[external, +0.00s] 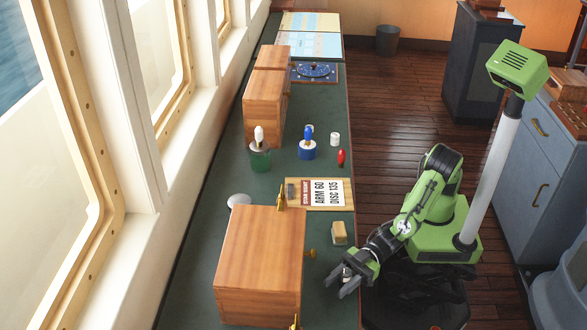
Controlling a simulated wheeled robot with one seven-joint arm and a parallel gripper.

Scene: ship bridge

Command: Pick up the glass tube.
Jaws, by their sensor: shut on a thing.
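My gripper (337,287) is low over the front right part of the green counter, right of the near wooden box. Its fingers are shut on a small pale, clear-looking thing, which I take to be the glass tube (347,280). The fingers hide most of it, and its ends are hard to make out. I cannot tell from this view whether it touches the counter.
A tan block (339,233) lies just beyond my gripper. The near wooden box (259,262) has a brass knob (310,253) facing my gripper.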

